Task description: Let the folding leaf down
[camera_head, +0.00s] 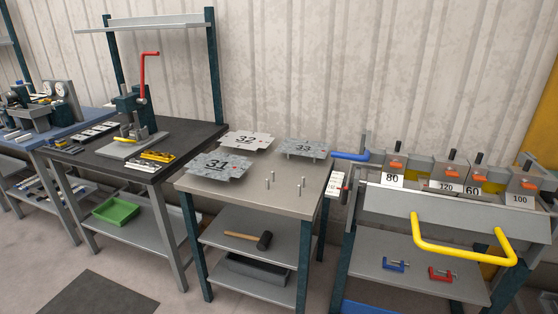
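The panel bender stands at the right, with its folding leaf (390,207) along the front as a broad grey plate. The leaf's face slopes toward me. A yellow bar handle (460,253) is fixed to the leaf and sticks out toward me and downward. Behind the leaf is a row of clamp blocks with orange parts and number tags 80 (393,180), 120, 60 and 100. A blue lever (350,156) sticks out at the bender's left end. The leaf's exact angle is hard to tell. Neither of my grippers is in view.
Left of the bender, a table (245,198) holds grey sheet blanks marked 31, 32 and 33, and upright pins. A mallet (250,239) lies on its shelf. Blue and red clamps (441,274) lie on the shelf below the leaf. The floor at front left is clear around a dark mat (90,295).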

